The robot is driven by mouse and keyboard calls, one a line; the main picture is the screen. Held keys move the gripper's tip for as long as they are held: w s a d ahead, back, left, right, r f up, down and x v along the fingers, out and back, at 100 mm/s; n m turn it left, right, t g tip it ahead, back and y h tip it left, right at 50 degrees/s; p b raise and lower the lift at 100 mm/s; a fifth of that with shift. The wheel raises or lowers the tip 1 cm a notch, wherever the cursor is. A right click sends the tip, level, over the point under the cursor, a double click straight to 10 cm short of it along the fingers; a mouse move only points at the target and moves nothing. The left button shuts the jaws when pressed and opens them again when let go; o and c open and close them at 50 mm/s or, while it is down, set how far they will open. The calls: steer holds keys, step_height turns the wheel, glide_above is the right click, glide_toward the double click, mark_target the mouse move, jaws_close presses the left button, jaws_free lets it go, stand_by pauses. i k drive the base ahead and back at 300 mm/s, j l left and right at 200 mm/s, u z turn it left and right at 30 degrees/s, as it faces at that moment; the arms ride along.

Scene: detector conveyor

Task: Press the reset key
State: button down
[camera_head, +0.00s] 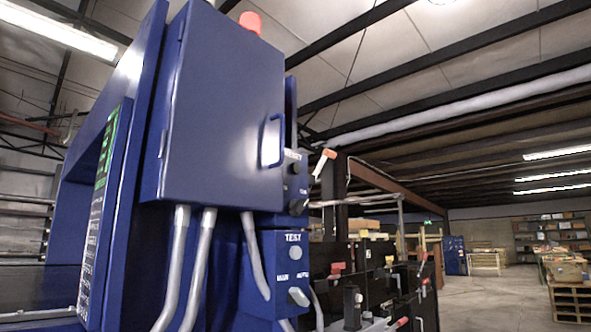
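A tall blue cabinet (222,110) with a handle (272,140) fills the middle of the head view. Two blue control boxes are on its right side. The upper box (285,182) has a small label too blurred to read surely, a dark round button (295,168) and a dark knob (297,206). The lower box (273,270) is labelled TEST, with a pale grey round button (295,254) and a grey selector switch (298,297). I cannot tell for sure which control is the reset key. I cannot make out my gripper in this view.
Grey conduits (200,265) hang below the cabinet. A red beacon (251,22) tops it. A blue frame (100,185) with a green-marked panel stands left. Dark panels with red-handled parts (337,267) stand right of the boxes. Open floor (500,300) lies farther right, beside pallets (572,301).

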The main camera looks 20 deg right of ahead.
mark_target(294, 167)
steer(key=z, duration=0.25)
steer(key=k+j+z, duration=0.15)
steer(key=z, duration=0.3)
steer(key=k+j+z, duration=0.15)
steer(key=j+z, duration=0.15)
steer(key=z, duration=0.15)
steer(key=k+j+z, duration=0.1)
steer(key=z, duration=0.35)
steer(key=k+z, duration=0.35)
steer(key=k, duration=0.95)
